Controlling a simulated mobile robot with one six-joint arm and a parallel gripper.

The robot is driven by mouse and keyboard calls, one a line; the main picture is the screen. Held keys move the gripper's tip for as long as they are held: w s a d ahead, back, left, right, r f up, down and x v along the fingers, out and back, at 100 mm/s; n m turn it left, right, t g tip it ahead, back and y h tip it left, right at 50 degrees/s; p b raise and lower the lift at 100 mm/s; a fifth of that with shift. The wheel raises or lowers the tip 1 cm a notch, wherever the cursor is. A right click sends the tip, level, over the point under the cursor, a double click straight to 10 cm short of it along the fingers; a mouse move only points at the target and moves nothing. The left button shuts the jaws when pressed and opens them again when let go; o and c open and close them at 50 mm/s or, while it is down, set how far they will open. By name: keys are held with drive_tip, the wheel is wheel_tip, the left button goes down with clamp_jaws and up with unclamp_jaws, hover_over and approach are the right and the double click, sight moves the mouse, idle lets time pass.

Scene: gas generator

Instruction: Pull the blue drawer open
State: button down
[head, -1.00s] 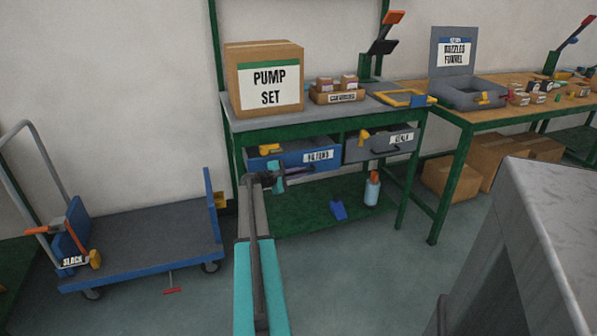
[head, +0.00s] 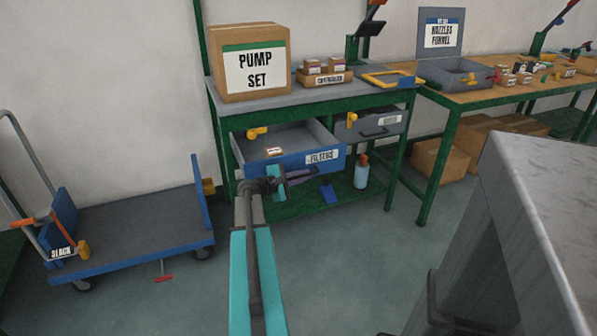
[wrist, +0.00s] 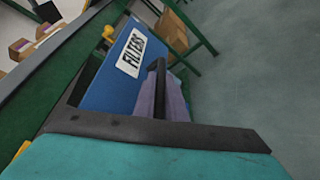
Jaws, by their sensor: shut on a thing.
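The blue drawer (head: 303,163), labelled FILTERS, stands pulled out from under the left workbench. Its grey interior shows, with a small box lying inside. My gripper (head: 300,177) is at the lower part of the drawer's front and is shut on its handle. The wrist view shows the blue front (wrist: 112,85) with its label, and the dark handle bar (wrist: 160,80) at my purplish fingers (wrist: 172,102). The exact grip on the handle is partly hidden by my own arm.
A grey drawer (head: 372,123) beside it is shut. A PUMP SET box (head: 250,65) stands on the bench. A blue cart (head: 130,235) is at the left, a grey metal cabinet (head: 530,220) at the right. The floor between is mostly clear.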

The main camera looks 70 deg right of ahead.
drive_tip(key=s+a+b, duration=0.1)
drive_tip(key=s+a, duration=0.5)
drive_tip(key=a, duration=0.2)
drive_tip(key=shift+s, duration=0.35)
drive_tip(key=shift+a, duration=0.1)
drive_tip(key=c, duration=1.8)
unclamp_jaws()
drive_tip(key=shift+w+a, duration=0.1)
drive_tip(key=shift+p+v, duration=3.7)
drive_tip(key=shift+v, duration=3)
